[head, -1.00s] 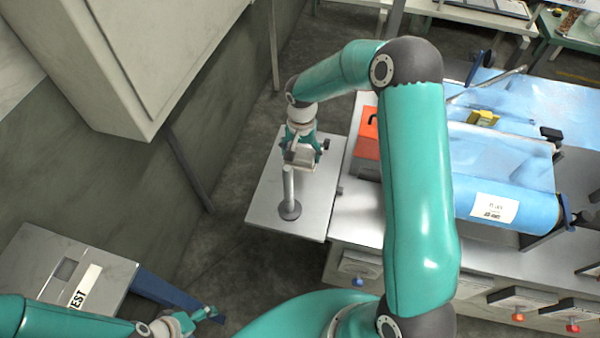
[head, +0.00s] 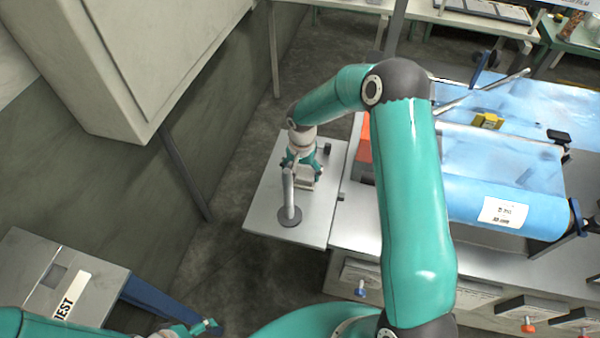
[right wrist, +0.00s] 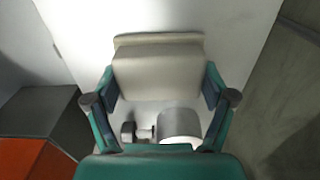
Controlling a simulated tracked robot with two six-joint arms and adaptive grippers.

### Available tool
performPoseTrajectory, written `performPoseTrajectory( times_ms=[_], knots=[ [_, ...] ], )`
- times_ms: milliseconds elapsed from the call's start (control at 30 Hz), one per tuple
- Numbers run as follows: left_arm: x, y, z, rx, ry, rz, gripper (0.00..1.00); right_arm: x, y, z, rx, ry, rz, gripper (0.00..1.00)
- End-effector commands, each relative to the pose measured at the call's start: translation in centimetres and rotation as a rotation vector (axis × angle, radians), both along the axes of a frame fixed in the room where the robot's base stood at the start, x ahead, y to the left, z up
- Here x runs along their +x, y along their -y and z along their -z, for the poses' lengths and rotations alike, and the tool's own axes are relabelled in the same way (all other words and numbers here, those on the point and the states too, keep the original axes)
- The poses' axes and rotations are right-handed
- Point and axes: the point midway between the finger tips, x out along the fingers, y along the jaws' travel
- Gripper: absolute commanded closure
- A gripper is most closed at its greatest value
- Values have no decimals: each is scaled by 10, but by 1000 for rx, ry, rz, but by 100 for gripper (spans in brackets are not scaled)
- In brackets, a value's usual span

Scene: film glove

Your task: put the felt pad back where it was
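The felt pad looks to be the pale beige block (head: 305,183), which also shows in the right wrist view (right wrist: 160,70). My right gripper (head: 304,178) points down over the grey metal plate (head: 265,205), with its fingers on both sides of the block and seemingly against it. A metal post (head: 288,190) on a round base stands on the plate, just in front of the gripper and overlapping it in the head view. Whether block and post touch cannot be told. My left gripper (head: 205,326) is small at the bottom left, its opening unclear.
A grey cylinder (right wrist: 180,124) and a dark knob (right wrist: 130,131) lie below the block in the right wrist view. An orange box (head: 364,139) is partly behind my arm. Blue film (head: 500,190) covers a roller at right. A large cabinet (head: 140,60) stands at left.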

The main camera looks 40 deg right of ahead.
Motion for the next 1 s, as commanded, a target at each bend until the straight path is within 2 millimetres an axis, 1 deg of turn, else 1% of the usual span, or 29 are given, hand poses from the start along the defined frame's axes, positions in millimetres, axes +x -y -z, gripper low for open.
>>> performPoseTrajectory(
  times_ms=[33, 100, 433, 567, 667, 1000],
  knots=[
    [0, 0, 0, 0, 0, 0, 19, 0, 0, 0, 0, 0, 0, 9],
    [0, 0, 0, 0, 0, 0, 19, 0, 0, 0, 0, 0, 0, 0],
    [0, 0, -1, 0, 0, 0, 19, 0, 0, -1, 0, 0, 0, 0],
    [0, 0, -6, 0, 0, 0, 19, 0, 0, -7, -1, 1, 0, 0],
    [0, 0, -13, 0, 0, 0, 19, 0, 0, -20, 0, 1, 0, 0],
    [0, 0, -47, 0, 0, 0, 19, 0, 0, -90, -1, 2, -1, 0]
  ],
)
